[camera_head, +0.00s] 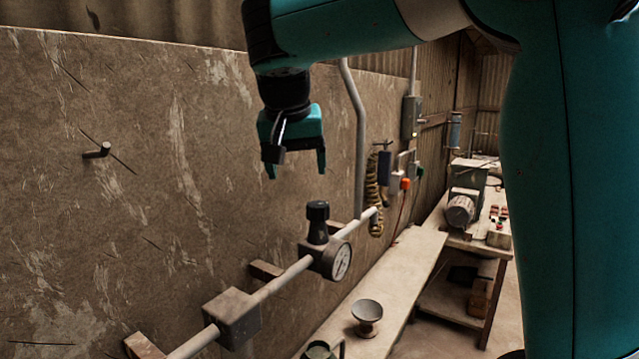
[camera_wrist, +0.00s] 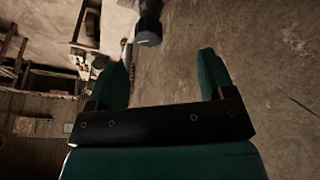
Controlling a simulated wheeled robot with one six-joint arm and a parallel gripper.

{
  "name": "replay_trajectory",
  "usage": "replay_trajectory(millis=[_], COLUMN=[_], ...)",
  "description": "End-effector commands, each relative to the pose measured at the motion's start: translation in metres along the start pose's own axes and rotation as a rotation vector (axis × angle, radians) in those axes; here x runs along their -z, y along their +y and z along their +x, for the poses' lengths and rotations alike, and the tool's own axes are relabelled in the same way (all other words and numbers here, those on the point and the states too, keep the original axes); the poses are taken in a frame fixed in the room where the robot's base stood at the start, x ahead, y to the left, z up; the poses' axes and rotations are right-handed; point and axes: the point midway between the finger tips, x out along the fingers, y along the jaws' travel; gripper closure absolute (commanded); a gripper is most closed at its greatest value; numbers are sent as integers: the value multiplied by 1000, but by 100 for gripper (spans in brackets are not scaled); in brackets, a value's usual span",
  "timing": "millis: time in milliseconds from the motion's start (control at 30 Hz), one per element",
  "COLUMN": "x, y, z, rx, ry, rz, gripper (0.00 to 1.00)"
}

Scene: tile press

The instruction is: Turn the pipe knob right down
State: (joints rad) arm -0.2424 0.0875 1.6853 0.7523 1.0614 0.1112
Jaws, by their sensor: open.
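The pipe knob (camera_head: 317,221) is a black upright cylinder on top of a regulator block on a grey pipe, with a round white-faced gauge (camera_head: 341,260) beside it. In the wrist view the dark knob (camera_wrist: 149,32) shows at the top, beyond the fingertips and between them. My gripper (camera_head: 297,175) is open and empty, pointing down. In the head view it is above and slightly left of the knob, clearly apart from it. The two teal fingers also show in the wrist view (camera_wrist: 165,65).
The pipe (camera_head: 285,280) runs along the stained wall through a square box (camera_head: 232,312). A bowl (camera_head: 367,313) stands on a pale bench (camera_head: 400,265) below. A peg (camera_head: 98,151) juts from the wall. A coiled hose (camera_head: 375,205) hangs beyond the knob. Air around my gripper is clear.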

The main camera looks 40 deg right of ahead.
Motion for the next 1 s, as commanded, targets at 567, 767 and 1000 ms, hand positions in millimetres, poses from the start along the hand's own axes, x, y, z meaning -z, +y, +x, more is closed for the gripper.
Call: replay_trajectory(millis=[567, 767, 1000], x=[39, 38, 39], y=[22, 25, 28], z=[8, 53, 100], rx=[-69, -68, -69], ry=[-3, -4, -4], rz=[421, 421, 419], gripper=[24, 24, 24])
